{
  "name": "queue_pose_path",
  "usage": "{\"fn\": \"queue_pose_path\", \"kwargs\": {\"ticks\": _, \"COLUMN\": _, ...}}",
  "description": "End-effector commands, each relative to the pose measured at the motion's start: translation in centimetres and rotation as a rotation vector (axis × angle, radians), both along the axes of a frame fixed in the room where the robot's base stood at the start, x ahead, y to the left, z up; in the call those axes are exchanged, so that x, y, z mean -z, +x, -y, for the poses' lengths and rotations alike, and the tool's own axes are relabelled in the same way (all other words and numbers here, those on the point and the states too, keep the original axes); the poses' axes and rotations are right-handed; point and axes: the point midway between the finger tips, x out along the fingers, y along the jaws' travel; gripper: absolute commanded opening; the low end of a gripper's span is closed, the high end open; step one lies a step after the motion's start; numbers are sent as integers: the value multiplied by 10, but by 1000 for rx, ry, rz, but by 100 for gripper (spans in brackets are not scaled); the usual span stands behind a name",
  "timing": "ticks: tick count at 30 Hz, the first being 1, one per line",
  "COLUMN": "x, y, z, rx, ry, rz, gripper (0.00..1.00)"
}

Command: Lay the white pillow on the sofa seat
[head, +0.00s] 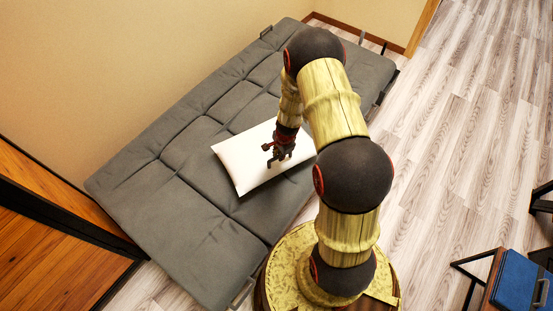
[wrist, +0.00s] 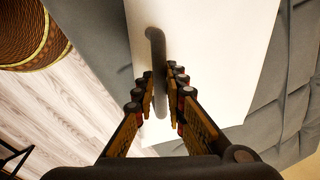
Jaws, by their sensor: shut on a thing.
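The white pillow (head: 237,160) shows over the middle of the grey sofa seat (head: 205,240), close to its front edge, in the head view. It looks flat, but I cannot tell whether it touches the seat. My gripper (head: 279,157) is above the pillow, pointing down at it. In the wrist view the pillow (wrist: 215,60) fills the middle, with a grey handle-like strip on it. My fingers (wrist: 164,88) are closed around this strip. My arm and gripper hide the pillow's right part in the head view.
The sofa lies flat along the beige wall (head: 110,70), with bare seat on both sides of the pillow. A wooden panel with dark edges (head: 50,235) stands at the left end. A blue-topped item (head: 520,282) is at the lower right. Open wooden floor (head: 450,150) lies right.

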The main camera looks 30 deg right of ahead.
Motion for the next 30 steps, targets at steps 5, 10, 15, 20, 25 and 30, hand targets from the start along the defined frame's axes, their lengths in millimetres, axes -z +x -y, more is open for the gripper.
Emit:
{"fn": "queue_pose_path", "kwargs": {"ticks": 5, "x": 14, "y": 15, "z": -2, "rx": -1, "ry": -2, "rz": 4, "gripper": 0}}
{"fn": "queue_pose_path", "kwargs": {"ticks": 10, "x": 19, "y": 20, "z": -3, "rx": -2, "ry": -2, "rz": 5, "gripper": 0}}
{"fn": "queue_pose_path", "kwargs": {"ticks": 15, "x": 41, "y": 22, "z": -4, "rx": 0, "ry": -1, "rz": 3, "gripper": 0}}
{"fn": "queue_pose_path", "kwargs": {"ticks": 20, "x": 55, "y": 23, "z": -3, "rx": -1, "ry": -2, "rz": 5, "gripper": 0}}
{"fn": "queue_pose_path", "kwargs": {"ticks": 25, "x": 53, "y": 22, "z": -3, "rx": -1, "ry": -2, "rz": 4, "gripper": 0}}
{"fn": "queue_pose_path", "kwargs": {"ticks": 30, "x": 54, "y": 21, "z": -4, "rx": -1, "ry": 0, "rz": 2, "gripper": 21}}
